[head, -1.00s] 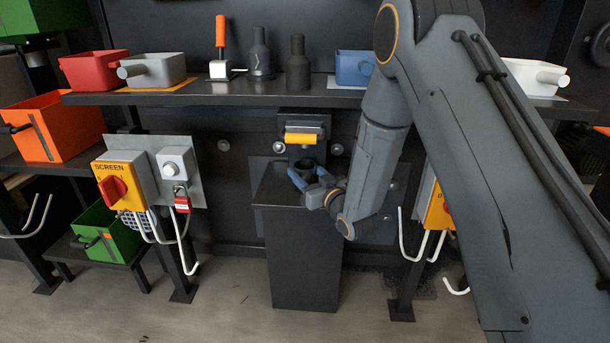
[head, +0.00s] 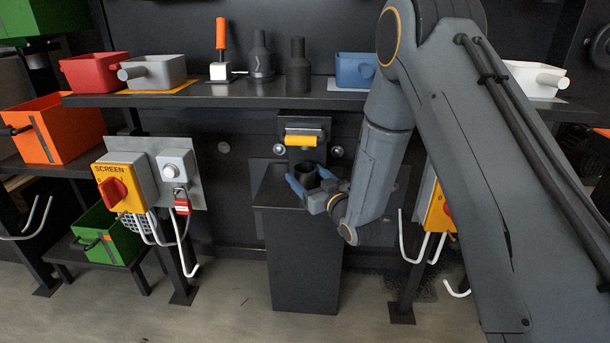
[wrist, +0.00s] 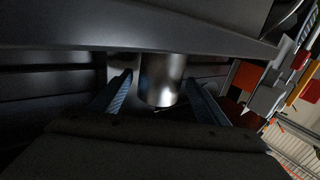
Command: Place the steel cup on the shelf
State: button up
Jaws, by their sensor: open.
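The steel cup (head: 306,170) stands upright on top of a dark pedestal (head: 299,255), below a yellow-handled lever or spout. In the wrist view the shiny cup (wrist: 161,78) is between my two blue fingers, with a gap on each side. My gripper (head: 307,187) is open around the cup, reaching in from the right and front; it also shows in the wrist view (wrist: 155,95). The shelf (head: 235,92) runs across the back above the pedestal. Part of the cup's lower side is hidden by my fingers in the head view.
On the shelf are a red bin (head: 93,70), a grey bin (head: 152,71), an orange-handled tool (head: 221,45), two dark bottles, a blue bin (head: 355,68) and a white bin (head: 535,78). A yellow handle (head: 302,141) overhangs the cup. A switch box (head: 122,182) is at left.

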jog(key=p+v, duration=0.2)
jog(key=v, duration=0.9)
jog(key=s+d+r+g+h, duration=0.1)
jog(key=s+r+g+h, duration=0.2)
jog(key=s, duration=0.8)
jog(key=s+d+r+m+g+h, duration=0.1)
jog(key=s+r+g+h, duration=0.2)
jog(key=s+g, duration=0.4)
jog(key=s+d+r+m+g+h, duration=0.1)
jog(key=s+r+g+h, duration=0.2)
jog(key=s, duration=1.3)
jog(key=shift+s+d+g, duration=0.3)
jog(key=shift+d+g, duration=0.05)
jog(key=shift+g, duration=0.75)
jog(key=shift+r, duration=0.15)
jog(key=d+r+m+p, duration=0.4)
jog(key=d+r+p, duration=0.9)
jog(key=p, duration=0.9)
notch_tip(320, 180, up, 3)
jog(key=shift+s+d+r+m+h+p, duration=0.15)
jog(key=shift+s+r+m+h+p, duration=0.15)
jog(key=shift+s+m, duration=0.1)
